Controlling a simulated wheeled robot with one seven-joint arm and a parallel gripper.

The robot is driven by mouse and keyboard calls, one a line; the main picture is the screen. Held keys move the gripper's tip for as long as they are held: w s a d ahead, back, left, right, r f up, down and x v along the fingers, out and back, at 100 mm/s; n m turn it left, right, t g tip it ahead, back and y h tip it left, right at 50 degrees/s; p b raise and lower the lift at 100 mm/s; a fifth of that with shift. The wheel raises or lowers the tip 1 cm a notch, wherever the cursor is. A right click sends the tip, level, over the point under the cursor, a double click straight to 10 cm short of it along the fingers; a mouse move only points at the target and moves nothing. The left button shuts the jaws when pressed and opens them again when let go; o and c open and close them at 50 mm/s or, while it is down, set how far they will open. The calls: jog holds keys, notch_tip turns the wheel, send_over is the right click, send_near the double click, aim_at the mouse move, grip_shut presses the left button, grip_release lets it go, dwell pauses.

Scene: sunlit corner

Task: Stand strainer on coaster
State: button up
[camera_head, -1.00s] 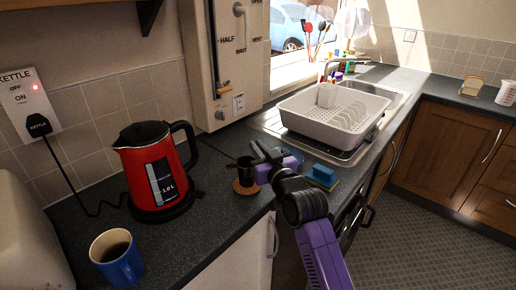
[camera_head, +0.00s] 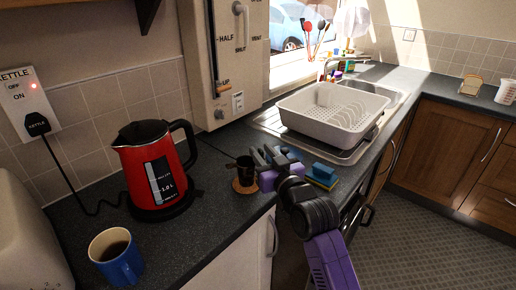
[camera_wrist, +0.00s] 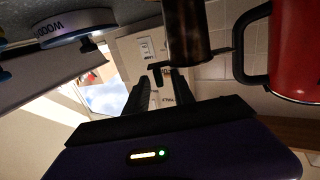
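The strainer (camera_head: 245,168), a dark metallic cup shape, stands roughly upright on the round brown cork coaster (camera_head: 243,188), right of the red kettle. In the wrist view the strainer (camera_wrist: 187,30) is a dark cylinder cut off by the top edge, with a small tab reaching toward my fingertips. My gripper (camera_head: 263,153) is just right of the strainer, with its fingers apart. In the wrist view my gripper (camera_wrist: 160,77) shows a clear gap between its fingers, and neither seems to press on the strainer. The coaster's far side is hidden.
The red kettle (camera_head: 152,172) stands to the left, and a blue mug (camera_head: 117,258) of dark liquid is nearer. A blue and yellow sponge (camera_head: 322,175) lies right of my gripper. A white dish rack (camera_head: 330,115) stands behind.

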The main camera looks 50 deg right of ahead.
jog(key=s+a+f+n+y, duration=0.1)
jog(key=s+a+f, duration=0.3)
jog(key=s+a, duration=0.25)
jog(key=s+a+f+n+y, duration=0.1)
jog(key=s+a+f, duration=0.35)
jog(key=s, duration=0.25)
jog(key=s+a+f+y, duration=0.2)
jog(key=s+a+f, duration=0.1)
jog(key=s+a, duration=0.35)
jog(key=s+a+n+g+y, duration=0.1)
jog(key=s+a, duration=0.3)
jog(key=s, duration=0.4)
jog(key=s+a+n+y, duration=0.1)
jog(key=s+a, duration=0.3)
jog(key=s, duration=0.5)
jog(key=shift+a+f+n+g+y+b, duration=0.2)
jog(key=shift+n+g+y+b, duration=0.1)
jog(key=shift+g+y, duration=0.15)
jog(key=shift+s, duration=0.1)
